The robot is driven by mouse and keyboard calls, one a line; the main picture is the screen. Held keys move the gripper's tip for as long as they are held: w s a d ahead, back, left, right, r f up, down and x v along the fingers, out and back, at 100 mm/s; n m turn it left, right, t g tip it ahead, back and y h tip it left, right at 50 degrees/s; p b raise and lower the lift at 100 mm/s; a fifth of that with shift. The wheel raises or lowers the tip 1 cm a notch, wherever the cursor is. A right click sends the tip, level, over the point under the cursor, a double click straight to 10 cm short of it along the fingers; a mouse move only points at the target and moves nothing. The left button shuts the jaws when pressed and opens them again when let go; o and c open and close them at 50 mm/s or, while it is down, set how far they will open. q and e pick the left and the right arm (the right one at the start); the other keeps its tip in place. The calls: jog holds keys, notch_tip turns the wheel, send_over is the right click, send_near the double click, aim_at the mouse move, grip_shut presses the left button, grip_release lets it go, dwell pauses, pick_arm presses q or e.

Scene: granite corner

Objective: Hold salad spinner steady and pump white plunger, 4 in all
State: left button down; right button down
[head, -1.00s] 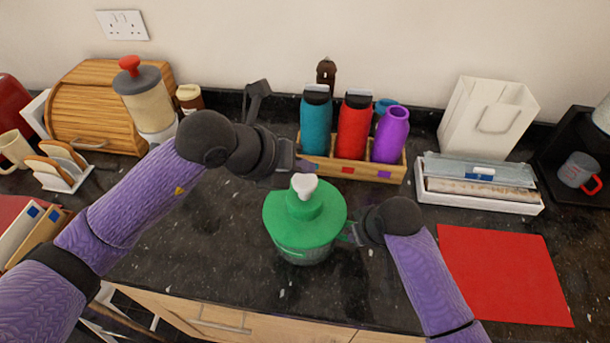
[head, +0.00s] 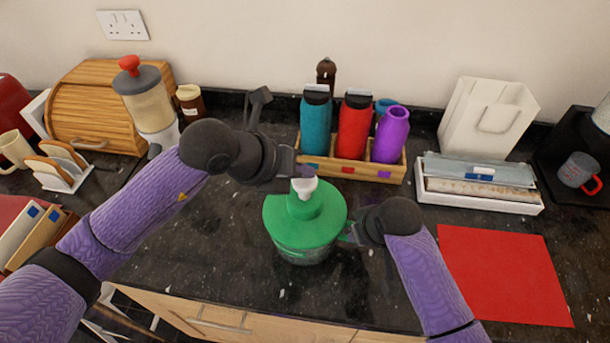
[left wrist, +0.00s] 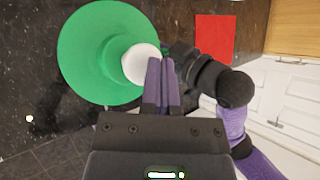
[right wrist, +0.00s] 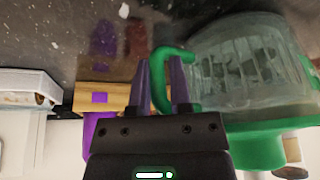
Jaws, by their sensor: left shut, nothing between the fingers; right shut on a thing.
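The salad spinner has a green lid (head: 325,215) and a clear bowl (head: 305,256), and stands upright on the dark counter. Its white plunger (head: 304,188) rises from the middle of the lid; it also shows in the left wrist view (left wrist: 139,64). My left gripper (left wrist: 164,62) is shut and empty, its fingertips at the plunger's edge; I cannot tell whether they touch it. My right gripper (right wrist: 160,75) is shut on the green handle (right wrist: 160,58) at the spinner's right side. In the head view, much of the handle is hidden by the right gripper.
A wooden rack (head: 345,167) with teal, red and purple bottles stands close behind the spinner. A red mat (head: 505,275) lies to the right, below a white box of wraps (head: 480,198). The counter left of the spinner is clear.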

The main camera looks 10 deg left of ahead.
aim_at(301, 182)
pick_arm(q)
jog(key=shift+f, duration=1.35)
dwell(0.9)
jog(key=shift+r, duration=1.95)
jog(key=shift+r, duration=2.5)
notch_tip(301, 182, up, 4)
jog(key=shift+f, duration=0.1)
jog(key=shift+f, duration=0.1)
